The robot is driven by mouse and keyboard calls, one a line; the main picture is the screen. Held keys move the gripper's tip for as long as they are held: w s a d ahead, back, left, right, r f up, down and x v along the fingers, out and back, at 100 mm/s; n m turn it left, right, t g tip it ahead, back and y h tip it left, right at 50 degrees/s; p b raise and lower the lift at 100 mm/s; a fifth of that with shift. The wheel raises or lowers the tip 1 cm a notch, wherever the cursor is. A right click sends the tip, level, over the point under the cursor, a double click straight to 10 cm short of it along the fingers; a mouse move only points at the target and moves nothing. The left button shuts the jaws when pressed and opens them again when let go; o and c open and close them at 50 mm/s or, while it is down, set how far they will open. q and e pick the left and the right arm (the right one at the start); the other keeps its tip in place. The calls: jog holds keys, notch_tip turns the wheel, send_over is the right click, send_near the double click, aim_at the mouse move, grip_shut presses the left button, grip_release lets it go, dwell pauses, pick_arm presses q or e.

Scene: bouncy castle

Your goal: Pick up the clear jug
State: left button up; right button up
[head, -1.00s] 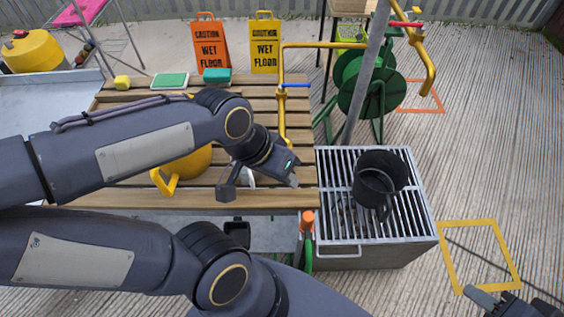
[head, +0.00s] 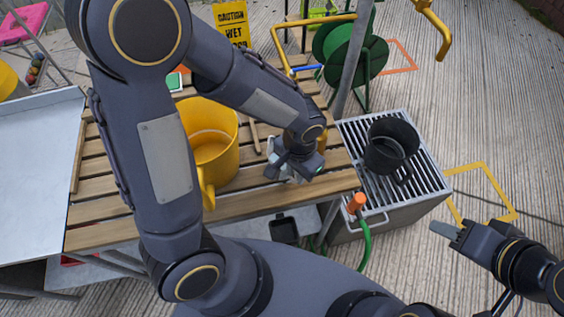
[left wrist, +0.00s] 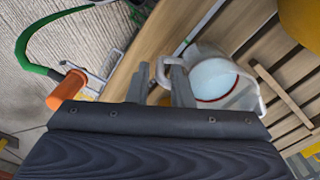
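The clear jug (left wrist: 222,82) stands on the slatted wooden table, with a pale interior and a red line in it. In the head view the jug (head: 275,150) is mostly hidden behind my left gripper (head: 296,172). In the left wrist view the left gripper (left wrist: 158,88) has its two fingers apart. The jug's handle (left wrist: 162,70) shows between and just beyond the fingertips; I cannot tell whether they touch it. My right gripper (head: 447,231) is away at the lower right, holding nothing visible; its finger gap is unclear.
A yellow watering can or jug (head: 210,140) stands left of the clear jug. A black pot (head: 390,143) sits on the metal grill (head: 428,178) to the right. An orange-tipped green hose (head: 357,203) rises by the table's front corner. A yellow pipe (head: 310,32) stands behind.

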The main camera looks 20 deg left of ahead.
aim_at(296, 179)
pick_arm(q)
notch_tip(296, 179, down, 4)
jog(key=shift+r, duration=0.25)
grip_shut()
jog(key=shift+r, duration=0.15)
